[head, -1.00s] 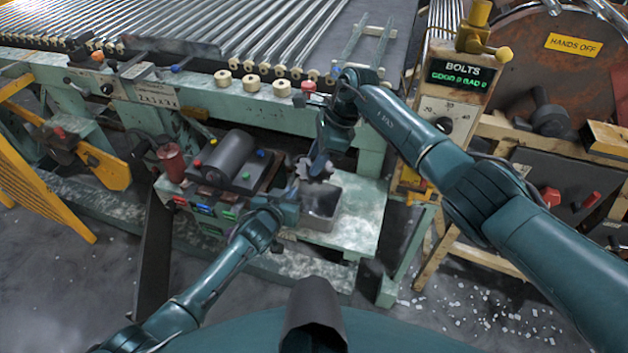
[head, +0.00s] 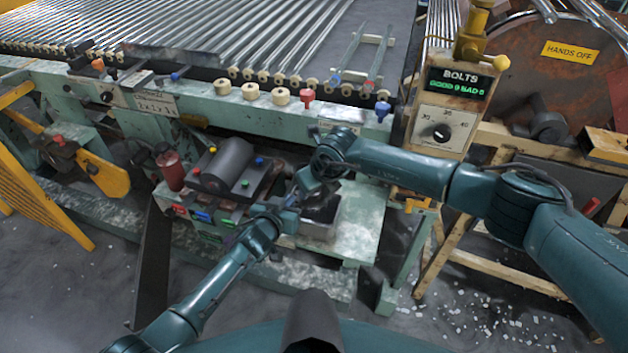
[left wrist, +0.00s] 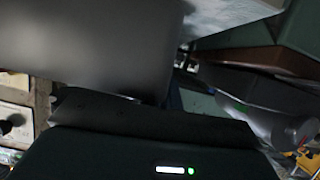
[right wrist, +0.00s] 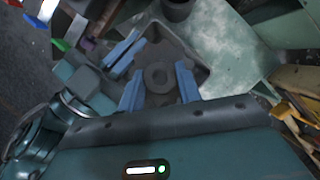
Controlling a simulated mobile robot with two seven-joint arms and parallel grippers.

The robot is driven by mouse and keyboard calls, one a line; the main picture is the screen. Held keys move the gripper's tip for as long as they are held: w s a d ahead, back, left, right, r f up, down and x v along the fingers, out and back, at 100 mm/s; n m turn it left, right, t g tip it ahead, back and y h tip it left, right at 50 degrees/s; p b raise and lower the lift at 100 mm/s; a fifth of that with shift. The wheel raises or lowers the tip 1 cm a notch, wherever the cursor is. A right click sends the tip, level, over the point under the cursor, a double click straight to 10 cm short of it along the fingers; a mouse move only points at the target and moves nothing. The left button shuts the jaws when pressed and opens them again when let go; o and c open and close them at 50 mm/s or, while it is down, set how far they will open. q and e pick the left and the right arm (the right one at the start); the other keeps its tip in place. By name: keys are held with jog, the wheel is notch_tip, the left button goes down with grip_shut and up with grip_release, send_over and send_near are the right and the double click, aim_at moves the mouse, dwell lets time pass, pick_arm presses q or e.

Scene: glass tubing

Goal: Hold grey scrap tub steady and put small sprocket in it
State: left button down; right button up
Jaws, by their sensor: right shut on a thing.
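The grey scrap tub (head: 318,229) stands on the green bench shelf. It also shows in the right wrist view (right wrist: 201,72), and a large grey surface close up in the left wrist view (left wrist: 85,50) looks like its wall. My right gripper (head: 309,192) is over the tub, pointing down. In the right wrist view its blue fingers (right wrist: 158,90) are shut on the small sprocket (right wrist: 157,75), a dark toothed disc with a centre hole, over the tub's opening. My left gripper (head: 287,214) is at the tub's left side; its grip is unclear.
A machine with a dark roller (head: 228,160) and coloured buttons stands left of the tub. The shelf (head: 355,215) is clear to the tub's right. Glass tubes (head: 250,40) lie on the conveyor behind. A bolts counter (head: 455,90) stands at right.

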aim_at(314, 200)
jog(key=shift+f, duration=2.1)
jog(key=o, duration=1.2)
jog(key=shift+o, duration=0.2)
jog(key=shift+f, duration=0.1)
jog(key=v, duration=1.2)
